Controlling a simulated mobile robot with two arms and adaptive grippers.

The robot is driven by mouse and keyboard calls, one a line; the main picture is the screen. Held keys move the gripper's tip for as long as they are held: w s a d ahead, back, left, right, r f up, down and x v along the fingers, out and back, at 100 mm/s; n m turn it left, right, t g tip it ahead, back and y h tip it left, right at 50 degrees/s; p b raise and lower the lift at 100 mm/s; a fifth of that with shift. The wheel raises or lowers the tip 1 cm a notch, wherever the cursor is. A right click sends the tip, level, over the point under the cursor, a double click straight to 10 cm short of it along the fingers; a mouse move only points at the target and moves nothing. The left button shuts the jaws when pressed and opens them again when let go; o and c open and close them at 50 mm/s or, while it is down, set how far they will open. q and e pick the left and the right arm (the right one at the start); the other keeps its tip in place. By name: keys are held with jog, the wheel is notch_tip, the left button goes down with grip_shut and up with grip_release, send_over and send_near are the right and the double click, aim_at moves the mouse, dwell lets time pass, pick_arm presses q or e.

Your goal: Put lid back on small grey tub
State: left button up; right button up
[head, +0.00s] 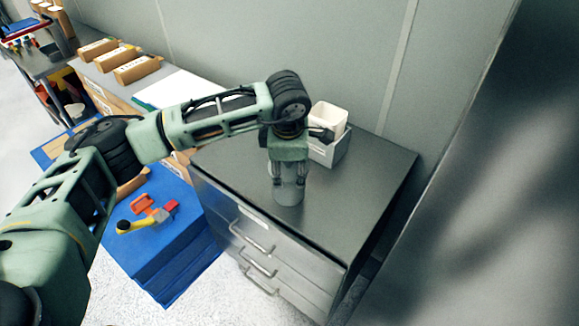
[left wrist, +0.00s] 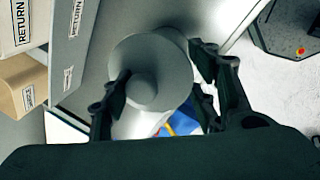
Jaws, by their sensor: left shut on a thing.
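My left gripper (head: 289,182) points down over the dark metal cabinet top. It is shut on a round grey lid with a central knob (left wrist: 145,88), with a dark finger on each side in the left wrist view (left wrist: 158,85). The small grey tub (head: 288,193) shows as a short grey cylinder directly below the gripper in the head view. The fingers hide its upper part. I cannot tell whether the lid touches the tub's rim or is apart from it. My right gripper is not in view.
A grey open box (head: 330,152) with a white container (head: 328,117) stands behind the gripper on the cabinet (head: 362,178). A blue platform (head: 160,245) with coloured tools is at the left. Cardboard boxes (head: 136,67) are farther back. The cabinet's right side is free.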

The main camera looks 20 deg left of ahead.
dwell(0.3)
pick_arm(q)
jog(key=o, duration=1.6)
jog(key=shift+o, duration=0.3)
jog(key=o, duration=0.4)
jog(key=shift+r, duration=0.1)
jog(key=shift+w+p+v, duration=0.25)
jog(key=shift+p+v, duration=0.2)
jog(key=shift+v, duration=0.65)
jog(key=shift+w+p+v, duration=0.25)
jog(key=shift+p+v, duration=0.15)
jog(key=shift+v, duration=0.75)
jog(key=shift+w+p+v, duration=0.25)
jog(key=shift+p+v, duration=0.2)
jog(key=shift+v, duration=0.65)
jog(key=shift+a+r, duration=0.15)
jog(key=shift+r, duration=0.05)
jog(key=shift+c, duration=0.5)
